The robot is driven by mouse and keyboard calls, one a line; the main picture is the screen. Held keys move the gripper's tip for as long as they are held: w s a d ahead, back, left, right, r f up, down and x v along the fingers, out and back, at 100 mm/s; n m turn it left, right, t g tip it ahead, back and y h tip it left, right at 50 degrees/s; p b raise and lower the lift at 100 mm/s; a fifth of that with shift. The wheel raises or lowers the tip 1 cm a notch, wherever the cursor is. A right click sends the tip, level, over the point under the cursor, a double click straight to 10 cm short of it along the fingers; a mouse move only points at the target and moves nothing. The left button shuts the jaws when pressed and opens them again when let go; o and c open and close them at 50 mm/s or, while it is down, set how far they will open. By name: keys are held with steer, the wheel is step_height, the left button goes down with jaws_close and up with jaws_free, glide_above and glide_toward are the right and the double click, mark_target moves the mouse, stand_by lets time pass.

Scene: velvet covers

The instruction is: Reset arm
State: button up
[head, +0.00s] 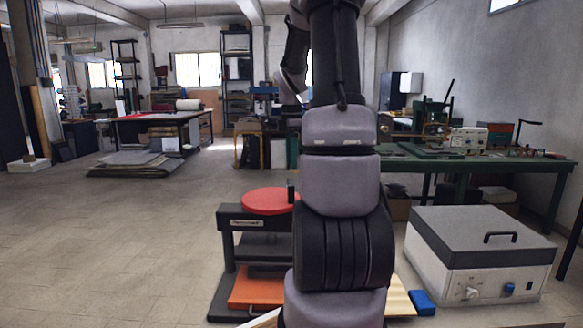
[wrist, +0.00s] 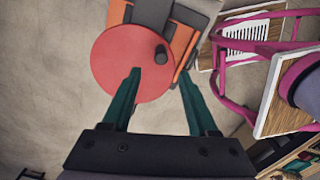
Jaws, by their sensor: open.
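My gripper (wrist: 160,75) shows in the wrist view with its two dark green fingers spread apart. Nothing is between them except the view of what lies below. The left finger overlaps the red round top (wrist: 115,55) of a machine in the picture; the gap to it cannot be told. The right finger is over the edge of an orange board and floor. In the head view my arm rises through the middle and its upper end leaves the top of the frame. My gripper is not visible there.
The black machine with its red round top (head: 270,200) stands left of my arm, with an orange board (head: 255,290) below. A white box with a grey lid (head: 480,255) is right. A magenta frame (wrist: 225,75) shows in the wrist view. Floor at left is clear.

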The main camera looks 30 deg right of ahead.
stand_by(0.4)
steer(key=s+a+r+m+t, duration=0.2)
steer(key=s+a+r+m, duration=0.2)
steer(key=s+a+m, duration=0.1)
steer(key=s+a+r+m+t+y, duration=0.1)
steer(key=s+a+r+m, duration=0.3)
steer(key=a, duration=0.6)
steer(key=s+a+r+m+t+y, duration=0.1)
steer(key=s+a+r+m+t, duration=0.3)
steer(key=s+a+m, duration=0.4)
steer(key=shift+s+a+r+m, duration=0.15)
steer(key=shift+r+m, duration=0.35)
steer(key=shift+m, duration=0.2)
